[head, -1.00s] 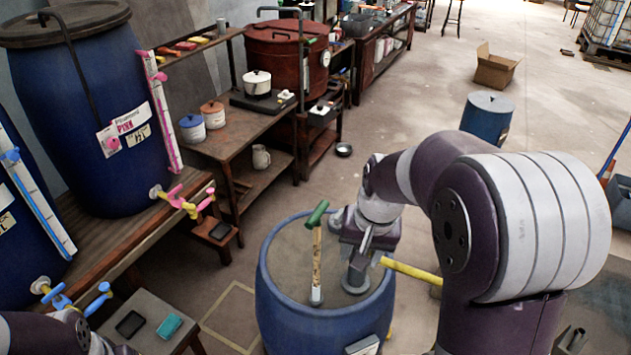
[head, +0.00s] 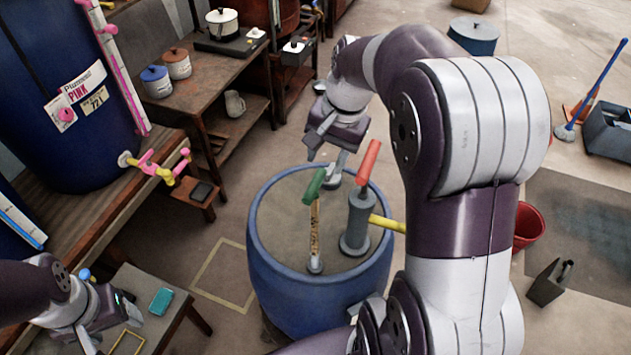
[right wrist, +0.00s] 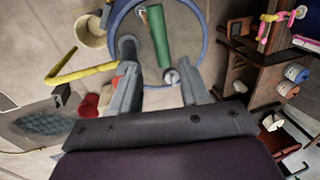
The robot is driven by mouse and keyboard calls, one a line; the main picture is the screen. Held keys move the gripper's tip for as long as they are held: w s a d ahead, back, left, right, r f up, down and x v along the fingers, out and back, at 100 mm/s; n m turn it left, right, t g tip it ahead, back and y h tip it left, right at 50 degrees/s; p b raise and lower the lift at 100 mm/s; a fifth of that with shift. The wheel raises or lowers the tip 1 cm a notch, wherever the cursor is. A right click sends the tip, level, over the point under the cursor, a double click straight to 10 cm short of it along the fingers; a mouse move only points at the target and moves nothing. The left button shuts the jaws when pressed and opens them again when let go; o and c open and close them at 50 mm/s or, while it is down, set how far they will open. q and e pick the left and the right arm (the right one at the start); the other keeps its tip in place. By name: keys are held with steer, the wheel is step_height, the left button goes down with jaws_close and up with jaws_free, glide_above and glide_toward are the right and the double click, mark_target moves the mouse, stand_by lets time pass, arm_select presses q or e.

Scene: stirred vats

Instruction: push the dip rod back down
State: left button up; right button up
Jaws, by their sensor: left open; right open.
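The dip rod (head: 314,228) stands up out of the lid of the blue vat (head: 287,292), its marked pale shaft showing between the green handle (head: 314,186) and a small grey collar on the lid. The green handle also shows in the right wrist view (right wrist: 159,36), ahead of the fingers. My right gripper (head: 326,156) is open and empty, above the vat's far side, behind the rod in the head view; it is also in the right wrist view (right wrist: 161,92). My left gripper (head: 106,342) is open at the lower left, away from the vat, its fingertips partly cut off.
A grey pump (head: 356,226) with a red handle and yellow spout stands on the lid right of the rod. A low stool (head: 150,333) with a teal object is at lower left. A red bucket (head: 527,226) stands right of my right arm. Floor left of the vat is clear.

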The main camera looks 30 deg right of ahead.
mark_target(320, 177)
steer(key=shift+s+a+f+p, duration=0.1)
steer(key=shift+a+f+p, duration=0.05)
steer(key=shift+f+p, duration=0.4)
steer(key=shift+s+a+f+p, duration=0.1)
steer(key=shift+a+f+p, duration=0.05)
steer(key=shift+f+p, duration=0.35)
steer(key=w+f, duration=0.1)
steer(key=f, duration=0.3)
steer(key=w+f, duration=0.1)
steer(key=shift+w+a+f+p, duration=0.1)
steer(key=shift+w+f+p, duration=0.2)
steer(key=shift+f+p, duration=0.1)
steer(key=shift+s+a, duration=0.15)
steer(key=shift+s, duration=0.35)
steer(key=shift+w, duration=0.25)
jaws_close()
arm_select(q)
steer(key=shift+w+r, duration=0.2)
steer(key=shift+r, duration=0.2)
arm_select(e)
steer(key=shift+f, duration=0.1)
